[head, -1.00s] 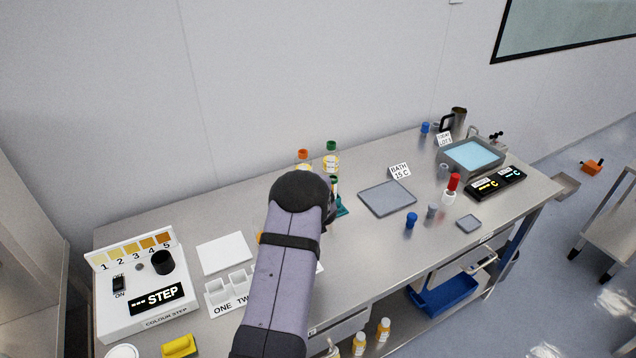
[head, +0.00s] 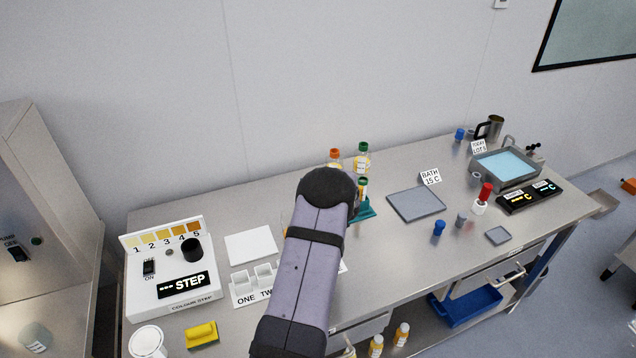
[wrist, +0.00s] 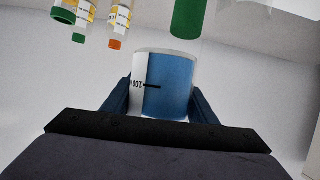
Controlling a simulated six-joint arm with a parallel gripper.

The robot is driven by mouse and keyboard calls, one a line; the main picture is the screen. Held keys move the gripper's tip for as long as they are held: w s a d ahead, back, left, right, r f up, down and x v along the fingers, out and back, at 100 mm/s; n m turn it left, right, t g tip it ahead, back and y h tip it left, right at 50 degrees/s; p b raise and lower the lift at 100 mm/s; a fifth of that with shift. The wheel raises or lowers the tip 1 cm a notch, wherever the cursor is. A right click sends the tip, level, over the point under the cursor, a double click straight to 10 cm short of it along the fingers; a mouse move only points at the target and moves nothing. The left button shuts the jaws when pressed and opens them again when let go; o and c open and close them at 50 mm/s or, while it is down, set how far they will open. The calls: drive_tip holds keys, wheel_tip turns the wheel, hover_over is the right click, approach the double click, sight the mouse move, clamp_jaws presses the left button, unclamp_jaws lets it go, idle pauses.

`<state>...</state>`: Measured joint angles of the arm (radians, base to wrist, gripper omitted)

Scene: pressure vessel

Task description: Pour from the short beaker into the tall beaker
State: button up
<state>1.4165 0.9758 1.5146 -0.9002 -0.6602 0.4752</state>
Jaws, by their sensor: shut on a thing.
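My gripper (wrist: 160,104) is shut on a beaker (wrist: 172,75) in the wrist view, with a dark blue finger on each side. The beaker looks blue inside, and a pale strip on it bears a 100 mark, upside down in the picture. I take it for the short beaker. In the head view my arm hides both it and my gripper. A clear, cut-off shape (wrist: 246,8) at the top of the wrist view may be other glassware; I cannot tell if it is the tall beaker.
Orange-capped (head: 334,158) and green-capped (head: 362,158) bottles stand behind my arm, beside a teal stand (head: 366,208). A grey mat (head: 415,204) and a water bath (head: 505,168) lie to the right. The colour step box (head: 170,270) and white tile (head: 251,247) lie to the left.

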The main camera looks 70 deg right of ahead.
drive_tip(key=shift+w+a+r+n+g+b, duration=0.2)
drive_tip(key=shift+w+n+g+b, duration=0.2)
drive_tip(key=shift+b, duration=0.8)
drive_tip(key=shift+w+a+r+n+g+b, duration=0.1)
drive_tip(key=shift+w+a+n+g+b, duration=0.25)
drive_tip(key=shift+b, duration=0.8)
drive_tip(key=shift+w+n+h+b, duration=0.3)
drive_tip(key=shift+n+b, duration=0.15)
drive_tip(key=shift+b, duration=0.45)
wheel_tip(320, 180, down, 2)
drive_tip(key=shift+s+f+b, duration=0.1)
drive_tip(key=shift+b, duration=0.95)
drive_tip(key=shift+w+a+r+n+g+b, duration=0.1)
drive_tip(key=shift+w+r+n+g+b, duration=0.15)
drive_tip(key=shift+r+b, duration=0.4)
drive_tip(key=shift+w+a+r+n+g+b, duration=0.1)
drive_tip(key=shift+w+r+n+g+b, duration=0.1)
drive_tip(key=shift+b, duration=0.75)
idle(0.3)
drive_tip(key=shift+w+f+b, duration=0.1)
drive_tip(key=shift+b, duration=0.7)
idle(0.5)
